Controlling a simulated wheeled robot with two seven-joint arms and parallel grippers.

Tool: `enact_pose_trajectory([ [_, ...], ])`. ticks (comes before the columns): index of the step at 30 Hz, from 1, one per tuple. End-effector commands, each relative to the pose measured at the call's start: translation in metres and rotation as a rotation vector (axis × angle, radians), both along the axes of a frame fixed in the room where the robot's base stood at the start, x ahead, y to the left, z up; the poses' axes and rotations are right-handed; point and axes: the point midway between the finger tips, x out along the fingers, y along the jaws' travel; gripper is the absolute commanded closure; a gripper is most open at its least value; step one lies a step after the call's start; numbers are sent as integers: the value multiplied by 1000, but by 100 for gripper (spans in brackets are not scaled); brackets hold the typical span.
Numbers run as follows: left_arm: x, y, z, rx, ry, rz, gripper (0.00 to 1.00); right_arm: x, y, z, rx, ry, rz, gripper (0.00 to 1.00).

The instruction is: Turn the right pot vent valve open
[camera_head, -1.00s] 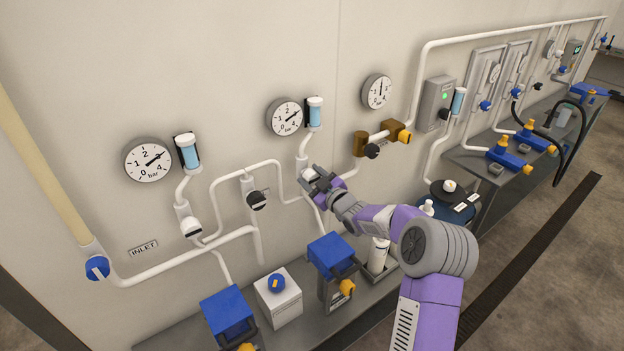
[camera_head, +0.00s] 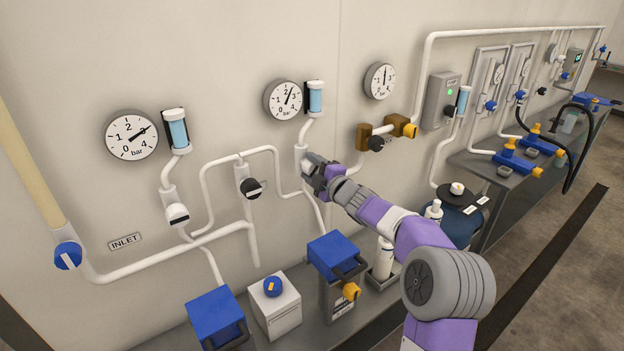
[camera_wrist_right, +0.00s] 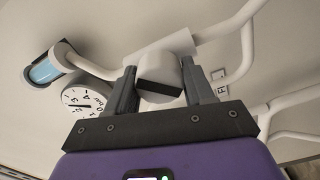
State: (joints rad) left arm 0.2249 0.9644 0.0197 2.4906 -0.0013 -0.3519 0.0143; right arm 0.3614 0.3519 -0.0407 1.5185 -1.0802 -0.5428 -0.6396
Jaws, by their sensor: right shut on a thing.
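The right pot vent valve is a white pipe fitting (camera_head: 299,156) on the wall, below the middle gauge and its blue cylinder. Its white round knob (camera_wrist_right: 157,72) with a black bar shows in the right wrist view, between the two grey fingers. My right gripper (camera_head: 313,172) is shut on this knob and hides most of it in the head view. The middle gauge (camera_head: 283,99) has its needle pointing up and slightly right. My left gripper is not in view.
Similar valves with black-barred knobs sit to the left, one white (camera_head: 177,214) and one black (camera_head: 250,187). A brown fitting (camera_head: 376,142) is close to the right of my gripper. A blue-topped canister (camera_head: 334,255) and a white box (camera_head: 275,305) stand on the shelf below.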

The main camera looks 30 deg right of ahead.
Motion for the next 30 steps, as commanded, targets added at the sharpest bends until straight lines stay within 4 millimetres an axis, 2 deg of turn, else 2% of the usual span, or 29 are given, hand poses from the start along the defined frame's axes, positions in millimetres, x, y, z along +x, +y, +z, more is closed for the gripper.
enact_pose_trajectory([
  [1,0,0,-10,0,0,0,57,0,1,-4,-47,-6,0,78],
  [12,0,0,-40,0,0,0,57,0,1,-4,-391,-32,1,78],
  [21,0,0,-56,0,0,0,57,0,1,-4,-609,-48,2,78],
  [30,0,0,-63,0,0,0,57,0,1,-4,-725,-55,2,78],
])
